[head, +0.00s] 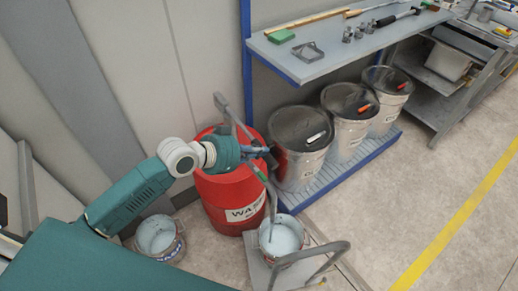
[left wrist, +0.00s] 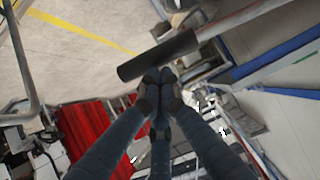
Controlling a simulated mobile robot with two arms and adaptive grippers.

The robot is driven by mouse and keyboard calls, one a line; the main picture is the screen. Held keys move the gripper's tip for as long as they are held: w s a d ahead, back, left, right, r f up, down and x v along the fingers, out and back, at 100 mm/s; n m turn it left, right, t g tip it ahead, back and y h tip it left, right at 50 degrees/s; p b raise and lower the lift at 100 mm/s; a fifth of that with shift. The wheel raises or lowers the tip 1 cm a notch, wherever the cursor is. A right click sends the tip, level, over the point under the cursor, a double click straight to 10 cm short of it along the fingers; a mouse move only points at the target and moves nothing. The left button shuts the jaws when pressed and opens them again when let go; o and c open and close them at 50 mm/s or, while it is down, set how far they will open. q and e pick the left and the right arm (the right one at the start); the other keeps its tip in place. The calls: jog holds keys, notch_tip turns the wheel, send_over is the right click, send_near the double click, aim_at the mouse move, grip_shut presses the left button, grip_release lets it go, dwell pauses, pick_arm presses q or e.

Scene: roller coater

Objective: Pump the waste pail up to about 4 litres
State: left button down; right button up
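A red drum (head: 228,203) with a white label beginning "WAS" stands in the middle of the head view; a grey bar (head: 224,104) rises above it. A thin pipe (head: 272,205) comes down into a pail (head: 283,239) with pale contents; I cannot read its level. My left gripper (head: 266,157) is above the drum's right side. In the left wrist view its fingertips (left wrist: 160,82) meet right by a dark cylindrical grip (left wrist: 157,55) on a metal rod. The fingers are not seen wrapped around the grip; contact is unclear. My right gripper is not in view.
A second pail (head: 160,237) stands on the floor left of the drum. A bent grey rail (head: 325,250) rises beside the pail under the pipe. Several lidded buckets (head: 301,145) line a low blue-edged platform under a shelf (head: 330,65). Floor at right is clear.

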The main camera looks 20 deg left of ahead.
pick_arm(q)
jog(key=shift+s+f, duration=0.2)
jog(key=shift+f, duration=0.3)
jog(key=shift+s, duration=0.1)
jog(key=r+v, duration=0.1)
jog(key=v, duration=0.6)
jog(key=shift+a+r, duration=0.1)
jog(key=shift+r, duration=0.05)
dwell(0.4)
